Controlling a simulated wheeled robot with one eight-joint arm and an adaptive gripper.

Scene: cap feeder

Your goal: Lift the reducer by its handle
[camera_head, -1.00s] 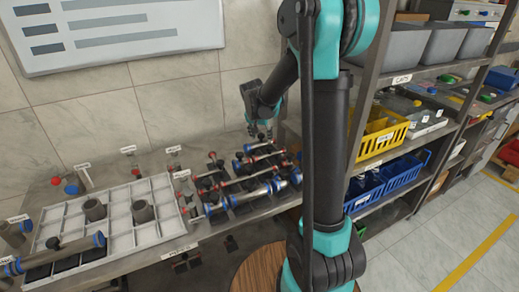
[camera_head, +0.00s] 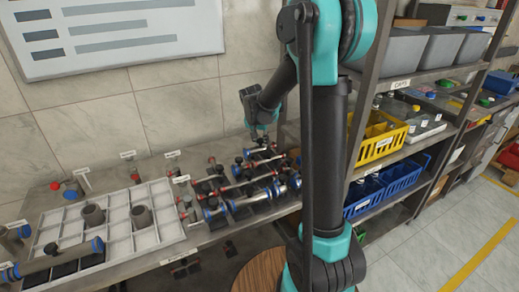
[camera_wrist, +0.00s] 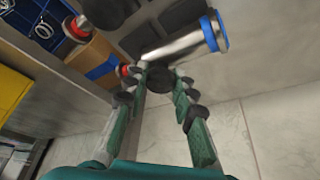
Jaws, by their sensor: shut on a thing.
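My gripper (camera_head: 262,138) is at the back of a dark rack of metal pipe pieces on the bench. In the wrist view my gripper (camera_wrist: 163,75) has its fingers on either side of a dark round knob, the reducer's handle (camera_wrist: 160,82). The fingers are shut on it. A silver tubular piece with a blue end ring (camera_wrist: 190,40) lies just beyond the fingertips. I cannot tell whether the knob is joined to this piece, nor whether it is clear of the rack. In the head view the held part is too small to make out.
Several pipe pieces with red or blue ends (camera_head: 243,190) crowd the rack below my gripper. A shelf with a yellow crate (camera_head: 378,150) and a blue crate (camera_head: 400,183) stands at right.

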